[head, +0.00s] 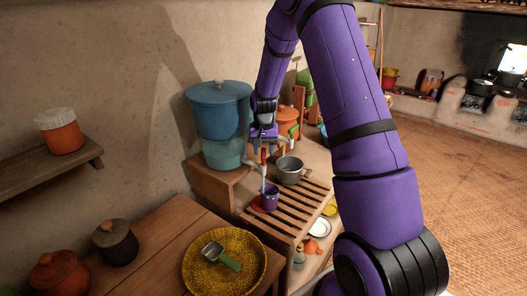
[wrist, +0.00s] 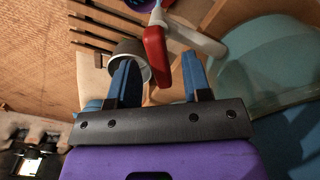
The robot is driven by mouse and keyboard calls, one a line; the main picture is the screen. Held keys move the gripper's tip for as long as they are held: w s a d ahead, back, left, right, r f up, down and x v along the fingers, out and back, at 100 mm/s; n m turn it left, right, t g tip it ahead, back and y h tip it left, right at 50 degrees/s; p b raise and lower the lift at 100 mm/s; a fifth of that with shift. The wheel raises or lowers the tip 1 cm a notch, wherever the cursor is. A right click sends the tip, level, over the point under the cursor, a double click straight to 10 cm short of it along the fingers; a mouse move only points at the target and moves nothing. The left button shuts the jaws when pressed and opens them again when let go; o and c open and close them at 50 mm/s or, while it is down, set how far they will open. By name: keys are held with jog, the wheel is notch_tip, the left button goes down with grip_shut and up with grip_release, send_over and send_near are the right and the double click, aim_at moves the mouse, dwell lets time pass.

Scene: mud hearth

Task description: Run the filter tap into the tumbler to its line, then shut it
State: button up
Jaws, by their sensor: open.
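The water filter is a lidded blue tub (head: 219,112) on a teal tub (head: 222,153). Its white tap (wrist: 197,40) has a red lever (wrist: 155,55), also visible in the head view (head: 263,156). The purple tumbler (head: 271,200) stands upright below the tap on the slatted rack. A thin pale blue streak (head: 263,187), apparently water, runs from the tap to the tumbler. The tumbler's line and water level cannot be made out. My gripper (wrist: 156,68) is open, blue fingers either side of the red lever; contact is unclear. It is above the tumbler in the head view (head: 263,142).
A grey pot (head: 290,170) stands right of the tap, close to my gripper; it also shows in the wrist view (wrist: 128,48). A red disc (head: 258,204) lies by the tumbler. A yellow woven tray (head: 195,276) with a green-handled scoop (head: 222,256) is in front.

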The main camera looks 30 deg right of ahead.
jog(key=shift+f, duration=0.4)
jog(key=shift+c, duration=0.3)
grip_shut()
jog(key=shift+m, duration=0.4)
jog(key=m, duration=0.2)
jog(key=shift+s+d+m, duration=0.1)
jog(key=shift+s+m, duration=0.05)
jog(key=shift+m, duration=0.15)
jog(key=shift+s+m, duration=0.15)
jog(key=shift+m, duration=1.55)
jog(key=shift+d, duration=0.1)
